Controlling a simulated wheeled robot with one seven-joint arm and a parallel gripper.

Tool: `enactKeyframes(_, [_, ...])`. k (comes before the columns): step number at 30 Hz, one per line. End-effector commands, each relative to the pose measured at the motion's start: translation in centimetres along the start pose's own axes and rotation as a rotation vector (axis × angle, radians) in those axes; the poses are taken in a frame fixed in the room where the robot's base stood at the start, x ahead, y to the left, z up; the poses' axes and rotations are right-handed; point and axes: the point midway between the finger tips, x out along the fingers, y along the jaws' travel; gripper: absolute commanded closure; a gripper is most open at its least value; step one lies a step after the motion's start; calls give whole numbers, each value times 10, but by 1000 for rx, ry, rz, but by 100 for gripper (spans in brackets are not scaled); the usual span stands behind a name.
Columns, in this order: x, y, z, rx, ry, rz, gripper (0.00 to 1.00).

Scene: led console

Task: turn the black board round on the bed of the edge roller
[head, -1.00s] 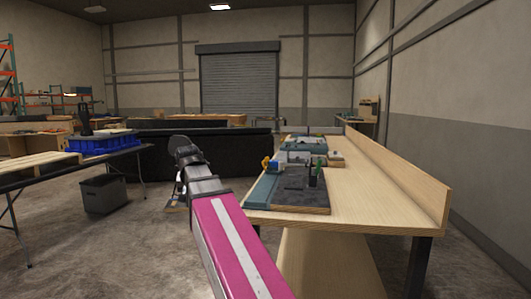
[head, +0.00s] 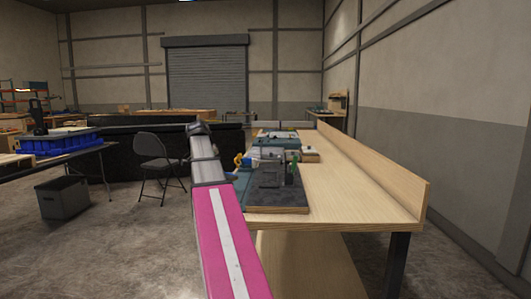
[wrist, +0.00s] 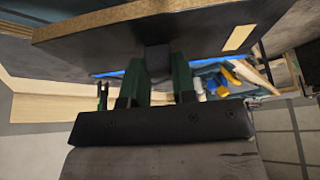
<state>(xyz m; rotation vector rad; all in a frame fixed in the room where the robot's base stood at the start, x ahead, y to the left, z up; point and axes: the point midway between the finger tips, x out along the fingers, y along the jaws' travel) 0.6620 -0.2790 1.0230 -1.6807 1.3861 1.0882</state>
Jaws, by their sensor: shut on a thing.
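The black board (head: 272,198) is a flat dark panel with a brown edge. It lies at the near end of the bench in the head view, beside the blue-green bed (head: 240,188) of the edge roller. In the wrist view the board (wrist: 190,32) fills the top, with a pale strip on its face. My gripper (wrist: 158,75) has green fingers shut on a small black block that meets the board. In the head view my gripper (head: 293,168) is small and partly hard to make out above the board.
The wooden bench (head: 370,185) has a clear top to the right and a raised back edge. Machine parts (head: 275,142) stand behind the board. A folding chair (head: 158,155) and a grey bin (head: 64,198) stand on the floor to the left.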

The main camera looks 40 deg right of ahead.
Motion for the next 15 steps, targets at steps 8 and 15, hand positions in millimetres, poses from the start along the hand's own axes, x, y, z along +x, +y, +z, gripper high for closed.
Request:
enactKeyframes(8, [21,25,-91,311,1,140,100])
enactKeyframes(15, [37,56,-161,568,1,256,100])
